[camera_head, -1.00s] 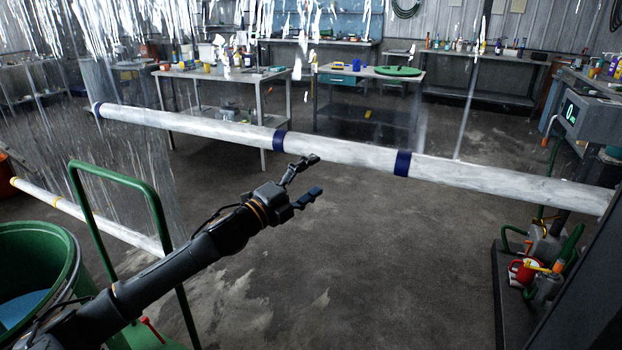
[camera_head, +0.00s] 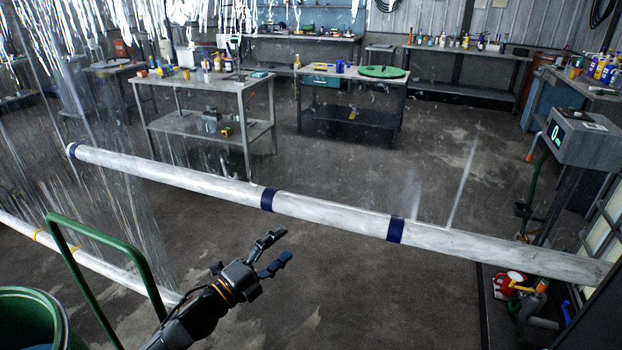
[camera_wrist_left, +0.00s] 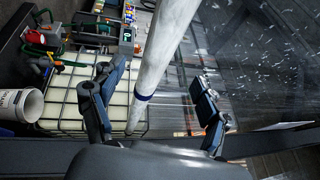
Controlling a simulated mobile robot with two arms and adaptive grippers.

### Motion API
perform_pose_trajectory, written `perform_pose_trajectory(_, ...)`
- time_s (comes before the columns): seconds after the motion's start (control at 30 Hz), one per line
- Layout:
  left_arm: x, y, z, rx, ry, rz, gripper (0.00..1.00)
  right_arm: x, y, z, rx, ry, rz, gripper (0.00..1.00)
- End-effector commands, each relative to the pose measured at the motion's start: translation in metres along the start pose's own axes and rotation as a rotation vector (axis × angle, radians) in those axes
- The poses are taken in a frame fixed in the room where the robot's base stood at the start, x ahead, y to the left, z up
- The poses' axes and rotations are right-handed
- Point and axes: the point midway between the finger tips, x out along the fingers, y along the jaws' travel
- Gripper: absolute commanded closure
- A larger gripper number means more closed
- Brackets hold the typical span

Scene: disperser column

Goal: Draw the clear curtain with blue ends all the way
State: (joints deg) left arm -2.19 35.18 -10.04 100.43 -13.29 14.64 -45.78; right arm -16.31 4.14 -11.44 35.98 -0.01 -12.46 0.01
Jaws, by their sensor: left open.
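A long whitish bar (camera_head: 330,212) with dark blue bands runs across the head view, sloping down to the right. Clear, streaked plastic sheet (camera_head: 115,215) shows around its left part; how far the sheet reaches is hard to tell. My left gripper (camera_head: 276,248) is open and empty, in front of and below the bar in the head view, near the middle blue band. In the left wrist view the bar (camera_wrist_left: 166,48) lies beyond my open fingers and appears between them, with one blue band (camera_wrist_left: 143,97) visible. My right gripper is not in view.
A second whitish bar with yellow bands (camera_head: 90,261) lies lower left. A green handle frame (camera_head: 100,240) and a green drum (camera_head: 35,318) stand at the lower left. Workbenches (camera_head: 200,90) stand behind the bar. A display box (camera_head: 578,140) is at right. The middle floor is clear.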

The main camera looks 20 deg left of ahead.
Motion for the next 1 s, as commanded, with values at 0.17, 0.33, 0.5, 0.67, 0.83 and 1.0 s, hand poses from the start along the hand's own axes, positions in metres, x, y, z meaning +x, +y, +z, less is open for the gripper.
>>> perform_pose_trajectory(0.17, -0.005, -0.002, -0.003, 0.002, -0.004, 0.003, 0.24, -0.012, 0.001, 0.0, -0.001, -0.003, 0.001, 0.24)
perform_pose_trajectory(0.33, 0.018, -0.004, -0.003, 0.004, -0.004, 0.0, 0.24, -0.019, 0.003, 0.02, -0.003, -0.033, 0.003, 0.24)
perform_pose_trajectory(0.5, 0.055, -0.005, -0.003, 0.003, -0.003, -0.001, 0.24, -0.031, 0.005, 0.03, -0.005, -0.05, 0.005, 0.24)
perform_pose_trajectory(0.67, 0.088, -0.004, -0.003, 0.002, -0.005, 0.001, 0.24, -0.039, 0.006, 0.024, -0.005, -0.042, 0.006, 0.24)
perform_pose_trajectory(0.83, 0.115, -0.002, -0.002, 0.002, -0.005, 0.003, 0.24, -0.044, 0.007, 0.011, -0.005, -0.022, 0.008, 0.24)
perform_pose_trajectory(1.0, 0.128, -0.001, -0.003, 0.003, -0.003, 0.002, 0.24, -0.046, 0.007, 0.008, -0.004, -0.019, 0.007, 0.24)
